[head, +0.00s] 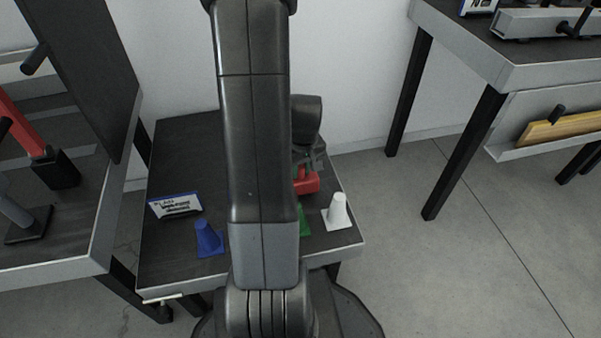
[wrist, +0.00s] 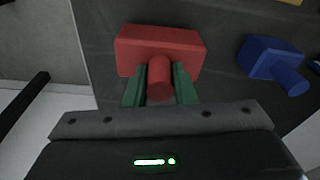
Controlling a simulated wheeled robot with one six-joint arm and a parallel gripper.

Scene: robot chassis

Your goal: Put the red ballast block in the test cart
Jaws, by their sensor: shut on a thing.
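The red ballast block (head: 308,181) shows in the head view at the small black table's right side, partly hidden by my arm. In the wrist view the red block (wrist: 160,45) is a rectangular body with a round peg facing the camera. My gripper (wrist: 160,84) has its two green fingers on either side of that peg, shut on it. In the head view my gripper (head: 308,164) is over the block, mostly hidden by my arm. I cannot tell whether the block touches the tabletop. I cannot make out a test cart for certain.
On the small table (head: 180,260) stand a blue block (head: 208,238), a white block (head: 338,211), a partly hidden green block (head: 304,220) and a small sign (head: 175,205). A bench (head: 60,255) stands left, another bench (head: 500,70) right. Floor between small table and right bench is clear.

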